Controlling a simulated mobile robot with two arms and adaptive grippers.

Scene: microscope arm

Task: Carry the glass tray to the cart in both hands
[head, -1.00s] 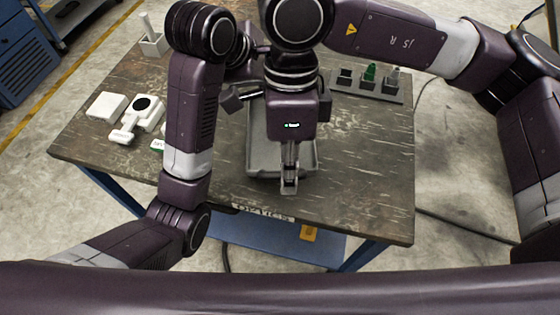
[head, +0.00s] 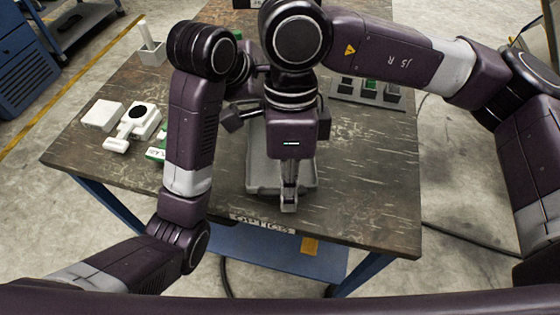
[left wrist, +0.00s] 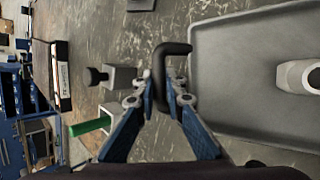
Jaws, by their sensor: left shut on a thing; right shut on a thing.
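The grey tray (head: 257,165) is at the middle of the table in the head view, mostly hidden by my right arm. In the left wrist view its flat floor and rim (left wrist: 225,85) fill the right side. My left gripper (left wrist: 166,88) is shut on the tray's black handle (left wrist: 174,48) there; my arms hide that grip in the head view. My right gripper (head: 289,203) points down at the tray's near side and is shut; its exact contact is hard to see. I cannot tell whether the tray is off the table.
The worn table (head: 370,190) holds a rack (head: 367,92) with small dark, green and grey pieces at right. White parts (head: 138,122) and a green-labelled box (head: 157,152) lie at left. A white stand (head: 151,50) is at back left. The right front is clear.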

